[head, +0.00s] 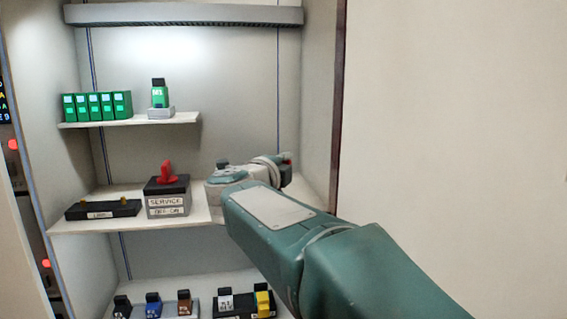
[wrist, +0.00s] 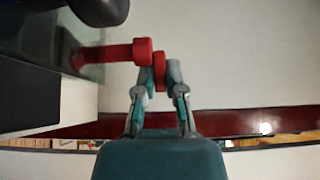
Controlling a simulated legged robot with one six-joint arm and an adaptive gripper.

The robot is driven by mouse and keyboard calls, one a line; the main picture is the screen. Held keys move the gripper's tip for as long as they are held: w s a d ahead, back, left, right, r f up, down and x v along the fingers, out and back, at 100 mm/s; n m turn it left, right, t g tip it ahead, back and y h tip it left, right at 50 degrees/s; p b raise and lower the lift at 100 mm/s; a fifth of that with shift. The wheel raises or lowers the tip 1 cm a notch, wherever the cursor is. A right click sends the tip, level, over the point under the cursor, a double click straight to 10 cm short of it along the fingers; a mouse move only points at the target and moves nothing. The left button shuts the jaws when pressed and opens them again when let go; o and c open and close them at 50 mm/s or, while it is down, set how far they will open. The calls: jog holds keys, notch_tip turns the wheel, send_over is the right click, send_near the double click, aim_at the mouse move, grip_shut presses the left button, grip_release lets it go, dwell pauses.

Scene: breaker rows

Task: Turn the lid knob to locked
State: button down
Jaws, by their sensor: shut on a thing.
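A red knob or handle (wrist: 118,53) shows in the wrist view, reaching from a dark rounded part to my fingers. My gripper (wrist: 159,74) is shut on its red end, with one grey finger on each side. In the head view my arm reaches over the right of the middle shelf and hides most of what is there. Only a small dark and red bit shows beyond the wrist. Its markings, and whether it stands at locked, cannot be read.
The middle shelf (head: 75,222) holds a SERVICE box (head: 167,204) with a red handle (head: 168,172) and a low black block (head: 102,209). Green breakers (head: 97,107) stand on the upper shelf. Colored breakers stand below. The cabinet's right wall (head: 318,100) is close to my wrist.

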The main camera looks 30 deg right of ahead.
jog(key=shift+f, duration=0.3)
jog(key=c, duration=0.7)
grip_release()
jog(key=shift+r, duration=0.1)
jog(key=shift+s, duration=0.1)
jog(key=v, duration=1.2)
